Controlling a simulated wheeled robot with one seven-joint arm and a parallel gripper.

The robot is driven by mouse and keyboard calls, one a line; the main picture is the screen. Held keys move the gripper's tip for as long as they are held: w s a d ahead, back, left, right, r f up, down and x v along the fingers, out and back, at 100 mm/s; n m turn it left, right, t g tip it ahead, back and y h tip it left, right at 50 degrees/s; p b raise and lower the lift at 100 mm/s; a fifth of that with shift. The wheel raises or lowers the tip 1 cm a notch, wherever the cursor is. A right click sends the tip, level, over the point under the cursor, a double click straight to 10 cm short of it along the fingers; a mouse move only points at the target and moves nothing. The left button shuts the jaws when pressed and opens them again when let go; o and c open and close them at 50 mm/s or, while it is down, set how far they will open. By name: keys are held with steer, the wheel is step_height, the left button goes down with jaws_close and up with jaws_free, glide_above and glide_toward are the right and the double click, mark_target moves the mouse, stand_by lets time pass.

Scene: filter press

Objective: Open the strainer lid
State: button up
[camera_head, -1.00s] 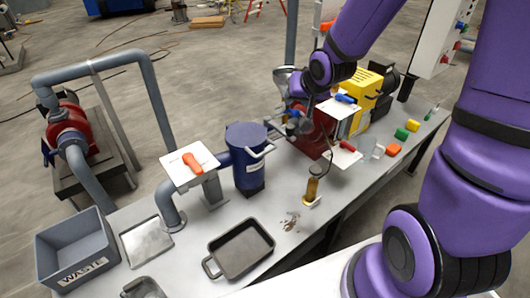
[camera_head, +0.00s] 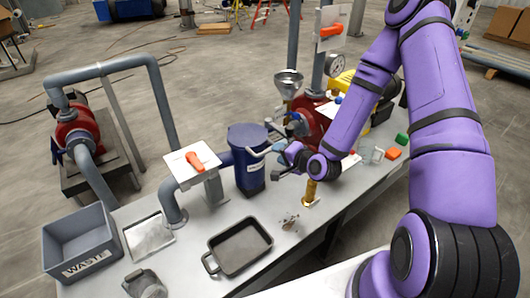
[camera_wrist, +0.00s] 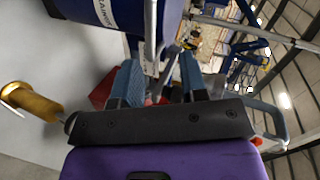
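The strainer is a dark blue upright cylinder (camera_head: 249,178) on the bench, left of my gripper in the head view. Its blue lid (camera_head: 247,133) lies on top and looks shut. A pale bar handle (camera_head: 259,153) sticks out from the lid towards my gripper (camera_head: 279,161). In the wrist view my gripper (camera_wrist: 157,78) is open, its two blue-grey fingers apart. The handle (camera_wrist: 150,35) shows in line with the gap between them; contact cannot be told. Part of the strainer body (camera_wrist: 100,12) shows at the top left.
A brass cylinder (camera_head: 309,190) stands just below my wrist. A dark tray (camera_head: 240,248) lies in front of the strainer. An orange-handled valve panel (camera_head: 192,160) stands left of it. A funnel (camera_head: 288,83) and red pump (camera_head: 318,118) stand behind my gripper.

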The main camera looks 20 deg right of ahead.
mark_target(268, 152)
steer(key=w+a+f+m, duration=0.1)
steer(key=w, duration=0.1)
steer(key=w+a+f+m+t, duration=0.1)
steer(key=w+f, duration=0.1)
steer(key=w, duration=0.1)
steer(key=w+a+f+m, duration=0.1)
steer(key=w, duration=0.2)
steer(key=shift+w+a+f+t, duration=0.15)
steer(key=shift+w+t, duration=0.05)
steer(key=shift+t, duration=0.2)
stand_by(0.3)
steer(key=shift+s, duration=0.1)
jaws_close()
